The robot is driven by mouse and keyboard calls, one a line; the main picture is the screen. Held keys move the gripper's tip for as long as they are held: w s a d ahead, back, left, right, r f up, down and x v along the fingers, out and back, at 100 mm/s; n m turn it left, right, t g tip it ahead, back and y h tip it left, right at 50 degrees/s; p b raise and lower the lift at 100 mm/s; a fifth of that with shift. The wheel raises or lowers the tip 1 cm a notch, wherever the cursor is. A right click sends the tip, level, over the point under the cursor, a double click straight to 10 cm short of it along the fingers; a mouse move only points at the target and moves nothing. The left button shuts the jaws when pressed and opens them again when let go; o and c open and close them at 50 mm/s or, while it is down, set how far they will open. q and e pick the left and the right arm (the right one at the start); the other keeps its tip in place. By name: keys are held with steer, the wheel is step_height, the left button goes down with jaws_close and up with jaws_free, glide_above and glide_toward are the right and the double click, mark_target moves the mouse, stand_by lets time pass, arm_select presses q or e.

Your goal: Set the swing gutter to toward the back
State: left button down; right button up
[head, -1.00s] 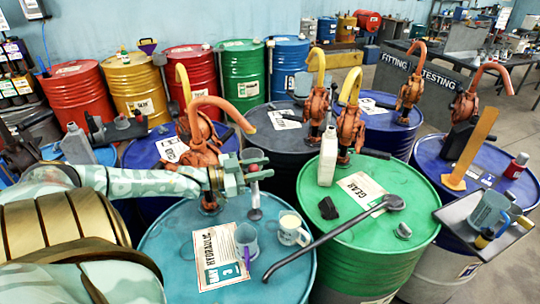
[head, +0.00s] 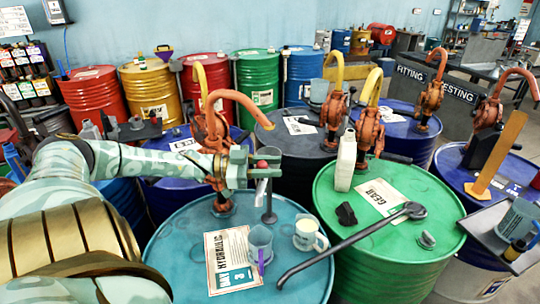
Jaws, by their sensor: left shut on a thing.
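The swing gutter seems to be the small grey channel (head: 262,192) beside a short post (head: 269,213) on the teal hydraulic drum (head: 185,250). My left gripper (head: 262,166) is shut at its upper end, around a part with a red knob (head: 268,160). The jaws hide much of the gutter, so its exact direction is hard to tell; the part that shows hangs below the jaws, on the near side. An orange pump spout (head: 240,98) arches above and behind the gripper. My right gripper is not in view.
A grey measuring jug (head: 260,241) and a cream mug (head: 307,235) stand close in front of the post. Pumps crowd behind.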

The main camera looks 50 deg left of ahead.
arm_select(q)
steer(key=c, duration=1.1)
jaws_free()
steer(key=shift+f, duration=0.1)
steer(key=shift+a, duration=0.1)
steer(key=shift+s+a+p, duration=0.25)
steer(key=shift+s+p, duration=0.05)
steer(key=shift+s, duration=0.05)
steer(key=p+v, duration=0.4)
steer(key=v, duration=1.1)
steer(key=shift+s+a, duration=0.15)
steer(key=shift+a, duration=0.1)
steer(key=shift+d, duration=0.1)
